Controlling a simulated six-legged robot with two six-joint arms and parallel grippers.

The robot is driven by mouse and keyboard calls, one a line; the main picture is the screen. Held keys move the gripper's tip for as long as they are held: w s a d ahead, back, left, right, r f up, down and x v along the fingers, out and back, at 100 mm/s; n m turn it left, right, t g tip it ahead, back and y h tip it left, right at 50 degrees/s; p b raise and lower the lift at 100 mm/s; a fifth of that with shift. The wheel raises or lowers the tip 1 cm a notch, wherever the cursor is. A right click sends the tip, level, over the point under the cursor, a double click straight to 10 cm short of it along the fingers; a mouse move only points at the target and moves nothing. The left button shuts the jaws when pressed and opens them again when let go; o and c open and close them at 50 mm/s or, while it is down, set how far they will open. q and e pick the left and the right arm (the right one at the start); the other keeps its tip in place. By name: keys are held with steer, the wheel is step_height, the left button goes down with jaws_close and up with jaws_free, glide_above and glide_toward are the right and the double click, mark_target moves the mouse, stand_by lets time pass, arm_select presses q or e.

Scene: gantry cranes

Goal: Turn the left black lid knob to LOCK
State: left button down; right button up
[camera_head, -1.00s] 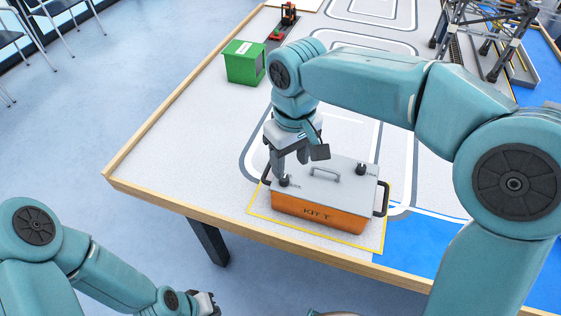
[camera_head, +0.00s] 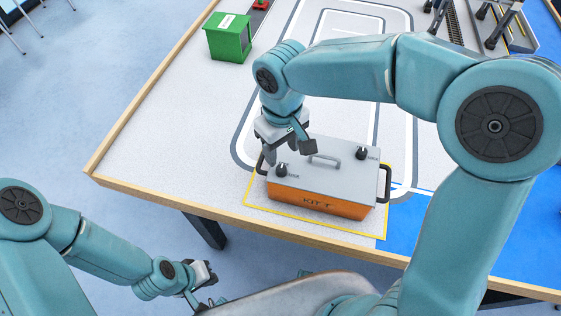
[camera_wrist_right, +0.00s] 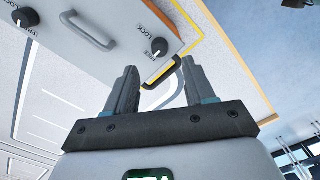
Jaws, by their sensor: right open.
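An orange kit box (camera_head: 318,202) with a grey lid (camera_head: 322,178) sits on the table. The left black lid knob (camera_head: 282,170) is at the lid's left end. It also shows in the wrist view (camera_wrist_right: 157,47), with FREE and LOCK lettering beside it. The right black knob (camera_head: 361,153) is at the other end. My right gripper (camera_head: 284,152) is above and behind the left knob, apart from it. In the wrist view my right gripper (camera_wrist_right: 158,82) is open and empty, its fingers pointing towards that knob. My left gripper (camera_head: 205,274) is low, off the table's front edge; its jaws are too small to read.
A grey lid handle (camera_head: 324,159) stands between the knobs, and black side handles (camera_head: 384,184) stick out at the box ends. Yellow tape (camera_head: 285,215) outlines the box. A green bin (camera_head: 229,38) stands at the back left. The table left of the box is clear.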

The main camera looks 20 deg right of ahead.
mark_target(282, 168)
step_height(282, 168, down, 6)
steer(key=shift+s+f, duration=0.1)
steer(key=shift+f, duration=0.1)
steer(key=shift+w+f, duration=0.25)
steer(key=shift+f, duration=0.35)
steer(key=shift+s+r, duration=0.1)
steer(key=shift+s, duration=0.05)
steer(key=shift+c, duration=0.3)
jaws_close()
